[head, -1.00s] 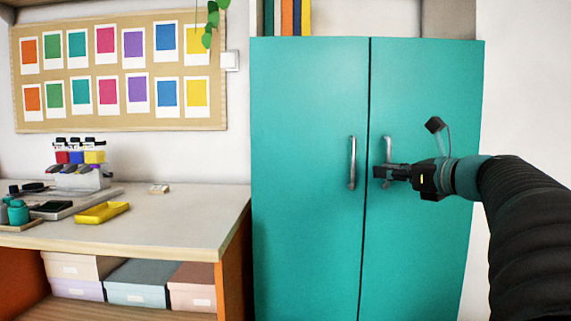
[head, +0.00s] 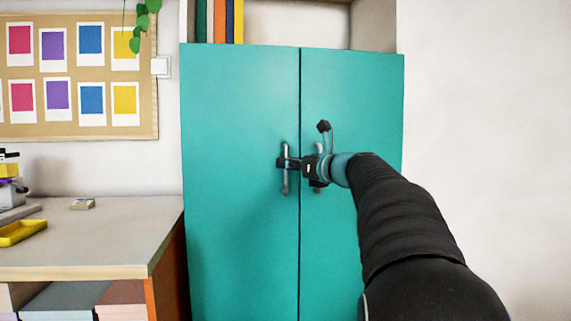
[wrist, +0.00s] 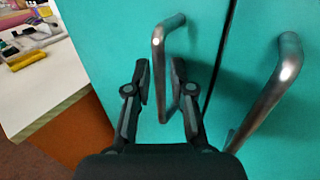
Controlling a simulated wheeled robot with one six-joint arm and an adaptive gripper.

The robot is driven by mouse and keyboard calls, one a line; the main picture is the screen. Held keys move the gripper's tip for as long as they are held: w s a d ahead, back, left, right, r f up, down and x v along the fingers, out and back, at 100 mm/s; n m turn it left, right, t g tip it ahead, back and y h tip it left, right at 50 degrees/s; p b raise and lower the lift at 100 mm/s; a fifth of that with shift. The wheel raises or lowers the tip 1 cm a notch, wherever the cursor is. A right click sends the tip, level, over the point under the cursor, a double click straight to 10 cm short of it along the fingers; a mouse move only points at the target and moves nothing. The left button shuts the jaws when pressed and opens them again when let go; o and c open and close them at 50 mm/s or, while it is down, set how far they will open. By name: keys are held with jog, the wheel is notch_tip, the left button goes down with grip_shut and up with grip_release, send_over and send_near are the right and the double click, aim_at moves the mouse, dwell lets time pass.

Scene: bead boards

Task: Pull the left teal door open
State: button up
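The left teal door (head: 235,120) is closed and lies flush with the right teal door (head: 360,90), a thin dark seam between them. Its metal bar handle (head: 285,186) stands upright near the seam. My gripper (head: 283,163) is at the middle of this handle in the head view. In the wrist view, my gripper (wrist: 161,70) is open, with one finger on each side of the left handle (wrist: 158,60). A small gap shows beside the bar, and I see no firm grip. The right door's handle (wrist: 268,95) is to the right, outside the fingers.
A desk (head: 110,235) stands left of the cabinet, with a yellow tray (head: 22,232) on it and storage boxes (head: 60,302) below. Books (head: 220,20) stand on the shelf above the doors. A pinboard (head: 75,130) hangs at left. Bare wall is at right.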

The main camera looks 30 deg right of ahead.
jog(key=shift+w+a, duration=0.25)
jog(key=shift+w, duration=0.3)
grip_shut()
jog(key=shift+s, duration=0.1)
